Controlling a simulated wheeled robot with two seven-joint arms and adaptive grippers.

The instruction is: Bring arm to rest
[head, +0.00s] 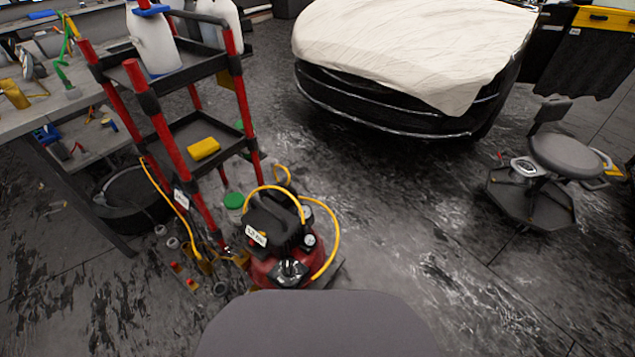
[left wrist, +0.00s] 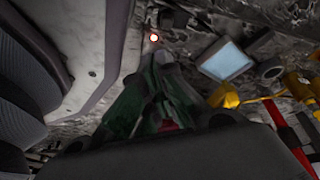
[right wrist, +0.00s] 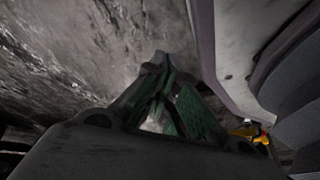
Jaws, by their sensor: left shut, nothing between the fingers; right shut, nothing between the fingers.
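Neither arm shows in the head view. In the left wrist view my left gripper (left wrist: 157,62) is shut and empty, its green-padded fingers together at the tips. It is close beside my own grey body, above the dark floor. In the right wrist view my right gripper (right wrist: 160,62) is shut and empty, its fingertips together over bare floor. My own body shows close along the right side of that view.
A red-and-black cart (head: 195,133) and a red compressor (head: 262,272) with a yellow hose stand ahead left, by a workbench (head: 22,118). A car under a cream cover (head: 410,45) is ahead. A stool (head: 565,155) stands right. Floor between compressor and stool is clear.

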